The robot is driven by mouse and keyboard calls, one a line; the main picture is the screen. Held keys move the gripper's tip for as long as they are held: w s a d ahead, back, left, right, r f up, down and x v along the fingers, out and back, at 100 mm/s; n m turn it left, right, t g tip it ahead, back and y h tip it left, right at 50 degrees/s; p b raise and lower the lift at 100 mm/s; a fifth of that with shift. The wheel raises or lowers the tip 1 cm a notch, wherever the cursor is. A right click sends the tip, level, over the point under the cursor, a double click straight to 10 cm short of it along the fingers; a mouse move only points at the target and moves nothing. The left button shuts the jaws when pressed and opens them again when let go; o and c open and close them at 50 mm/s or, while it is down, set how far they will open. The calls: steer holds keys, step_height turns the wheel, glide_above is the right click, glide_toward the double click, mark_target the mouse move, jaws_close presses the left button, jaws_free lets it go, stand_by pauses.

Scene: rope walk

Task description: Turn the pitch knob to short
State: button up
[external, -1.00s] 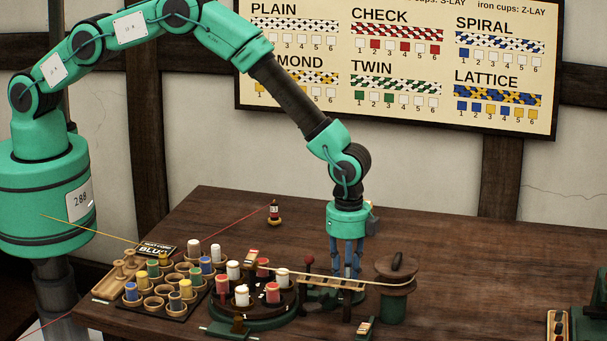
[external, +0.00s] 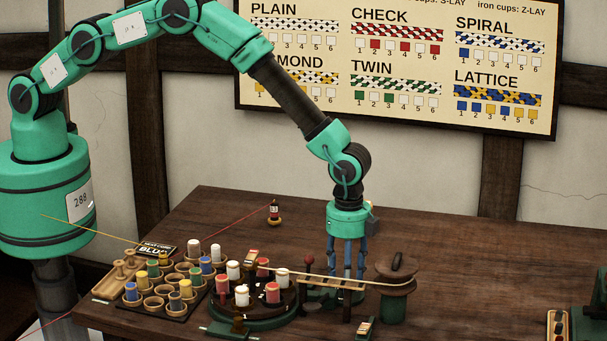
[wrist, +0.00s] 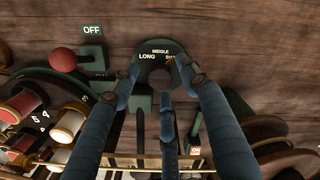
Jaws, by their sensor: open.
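The pitch dial shows in the wrist view as a dark round plate (wrist: 150,47) with the words LONG, MIDDLE and a partly covered word starting with S at the right. A greyish round part, seemingly the knob (wrist: 160,77), sits at its middle. Where the knob points is not clear to me. My gripper (wrist: 162,78) is open, with its blue fingers spread around the knob; one fingertip covers the right-hand label. I cannot tell whether any finger touches it. In the external view my gripper (external: 346,278) points straight down at the table, and the knob is hidden there.
A red-ball lever (wrist: 63,59) stands left of the dial by an OFF plate (wrist: 92,30). The round carrier with bobbins (external: 252,318) is to the left. A cord runs past the fingers to a wooden-topped drum (external: 394,308) at the right.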

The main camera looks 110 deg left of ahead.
step_height(320, 180, up, 12)
stand_by(0.7)
stand_by(0.4)
steer(key=s+a+r+n+t+b, duration=0.1)
steer(key=s+r, duration=0.4)
steer(key=r, duration=0.5)
steer(key=s+a+r+n+b, duration=0.1)
steer(key=s+r, duration=0.3)
steer(key=r, duration=0.6)
steer(key=s+r+n+t+b, duration=0.2)
steer(key=s+r, duration=1.1)
steer(key=s, duration=0.2)
steer(key=s+a+r+n+t+b, duration=0.1)
steer(key=s+r, duration=0.1)
steer(key=s, duration=0.6)
steer(key=s+a+r+n+b, duration=0.1)
steer(key=s+r, duration=0.1)
steer(key=s, duration=0.6)
steer(key=s+f+n+t+b, duration=0.1)
steer(key=s+f+n, duration=0.2)
steer(key=s, duration=1.5)
steer(key=shift+s+a+f+t+b, duration=0.25)
steer(key=shift+s+f+t+b, duration=0.1)
steer(key=shift+f, duration=0.25)
